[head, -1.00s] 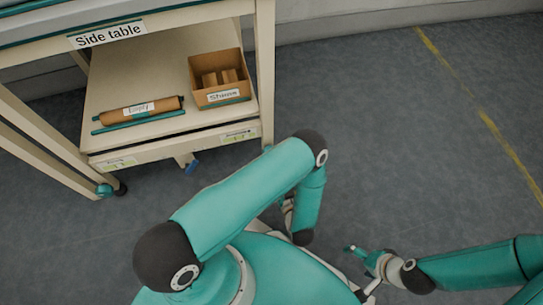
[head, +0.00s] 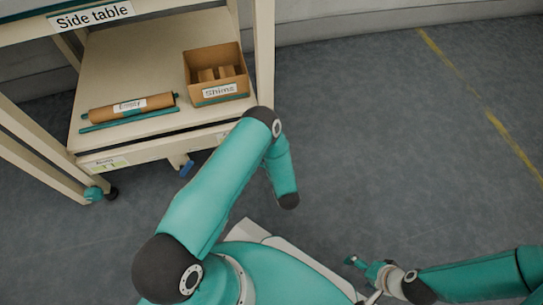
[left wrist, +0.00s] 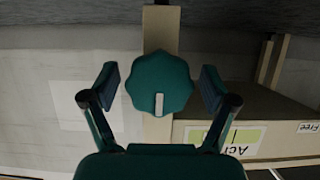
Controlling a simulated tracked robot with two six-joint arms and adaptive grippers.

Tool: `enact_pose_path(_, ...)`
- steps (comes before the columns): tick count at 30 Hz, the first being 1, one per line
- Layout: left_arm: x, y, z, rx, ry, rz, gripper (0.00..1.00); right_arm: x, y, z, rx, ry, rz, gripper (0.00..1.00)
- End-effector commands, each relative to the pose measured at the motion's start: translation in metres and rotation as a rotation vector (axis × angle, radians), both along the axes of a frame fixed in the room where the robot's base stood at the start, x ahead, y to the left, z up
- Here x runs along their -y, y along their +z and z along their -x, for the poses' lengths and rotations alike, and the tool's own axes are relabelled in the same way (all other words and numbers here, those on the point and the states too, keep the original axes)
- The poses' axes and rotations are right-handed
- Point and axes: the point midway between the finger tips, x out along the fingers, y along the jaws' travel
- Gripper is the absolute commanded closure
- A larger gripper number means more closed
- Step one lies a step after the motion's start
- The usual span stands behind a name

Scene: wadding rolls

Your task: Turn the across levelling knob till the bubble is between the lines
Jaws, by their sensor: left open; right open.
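In the left wrist view a teal lobed knob (left wrist: 160,85) with a white mark pointing down sits between the spread fingers of my left gripper (left wrist: 160,88). The gripper is open, and a gap shows on each side of the knob. A label starting "Acr" (left wrist: 240,135) with a yellow-green level window and a dark line is at the right, partly hidden by a finger. I cannot make out the bubble. In the head view my left gripper is out of sight. My right gripper (head: 358,264) is open and empty over the floor at the lower right.
The side table (head: 262,60) stands at the upper left. Its lower shelf (head: 125,60) holds a brown roll (head: 130,107) marked "Empty", a teal bar (head: 130,120) and an open box (head: 217,75) marked "Shims". The floor to the right is clear.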

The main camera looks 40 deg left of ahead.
Motion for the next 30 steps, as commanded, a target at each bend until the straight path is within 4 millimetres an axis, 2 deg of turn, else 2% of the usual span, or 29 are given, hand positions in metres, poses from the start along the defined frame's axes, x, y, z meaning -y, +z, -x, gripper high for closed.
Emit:
enact_pose_path(5,-0.0002,0.0003,0.0,0.0,0.0,0.0,0.15,0.0,0.0003,0.0,0.0,0.0,0.0,0.14)
enact_pose_path(6,-0.0001,0.0003,0.0001,0.0,0.001,0.0,0.18,0.0,0.0003,0.0,0.0,0.0,0.0,0.14)
enact_pose_path(16,0.0,0.0001,0.0005,0.0,0.001,0.0,0.73,0.0,0.0003,0.0,0.0,0.0,0.0,0.14)
enact_pose_path(17,0.007,0.0002,-0.0001,0.0,-0.002,0.0,0.73,-0.0004,0.0003,0.0002,0.0,0.002,0.0,0.14)
enact_pose_path(30,0.0005,-0.0001,-0.0001,-0.08,-0.001,-0.069,0.73,0.0,0.0007,0.0,0.0,0.0,0.0,0.14)
